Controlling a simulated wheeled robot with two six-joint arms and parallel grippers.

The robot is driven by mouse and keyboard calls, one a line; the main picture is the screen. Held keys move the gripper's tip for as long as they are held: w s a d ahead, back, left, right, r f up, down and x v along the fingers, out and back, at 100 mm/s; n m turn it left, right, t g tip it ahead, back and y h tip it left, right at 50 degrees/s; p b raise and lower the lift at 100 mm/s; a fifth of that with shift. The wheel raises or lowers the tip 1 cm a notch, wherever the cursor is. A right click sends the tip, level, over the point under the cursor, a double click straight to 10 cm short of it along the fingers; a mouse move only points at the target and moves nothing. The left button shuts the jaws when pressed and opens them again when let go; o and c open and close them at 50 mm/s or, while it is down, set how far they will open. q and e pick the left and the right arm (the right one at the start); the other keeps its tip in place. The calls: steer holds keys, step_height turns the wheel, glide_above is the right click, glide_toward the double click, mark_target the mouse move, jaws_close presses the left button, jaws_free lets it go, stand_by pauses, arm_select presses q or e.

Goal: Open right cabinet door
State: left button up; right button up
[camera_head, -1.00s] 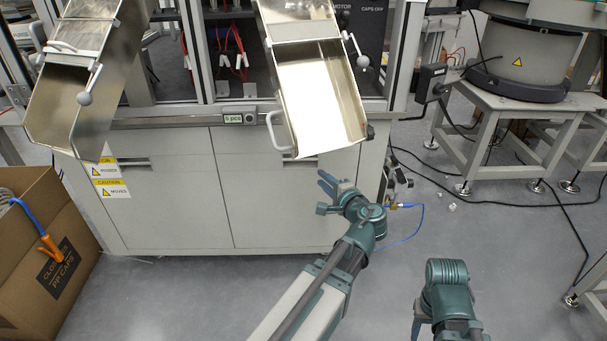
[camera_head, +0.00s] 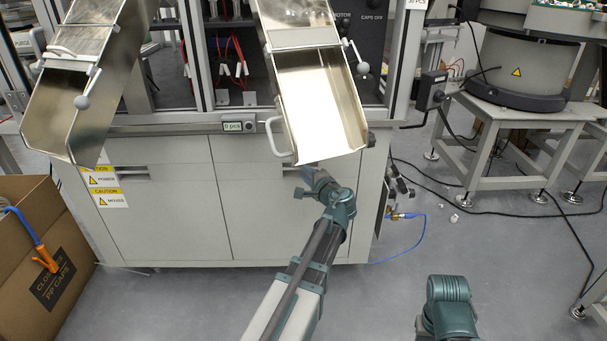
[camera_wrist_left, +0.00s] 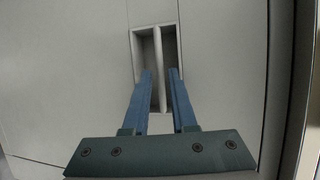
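The right cabinet door (camera_head: 262,215) is a light grey panel on the lower front of the machine, and it looks shut. My left gripper (camera_head: 306,182) is at the door's upper part, below the right metal chute. In the left wrist view, its two blue fingers (camera_wrist_left: 161,72) are open. They reach to the recessed handle (camera_wrist_left: 158,45), one on each side of its bar, with a gap visible around the bar. Contact cannot be told. In the head view the handle is mostly hidden by the gripper. Part of my right arm shows at bottom right, but its gripper does not.
The right metal chute (camera_head: 322,112) overhangs the door top. The left cabinet door (camera_head: 165,215) is beside it. A cardboard box (camera_head: 28,255) stands at left. A blue hose (camera_head: 412,240) and a valve are at the cabinet's right edge. Grey floor in front is open.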

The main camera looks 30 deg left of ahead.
arm_select(q)
steer(key=shift+w+a+f, duration=0.1)
steer(key=shift+w+a, duration=0.15)
steer(key=shift+a, duration=0.2)
jaws_close()
stand_by(1.2)
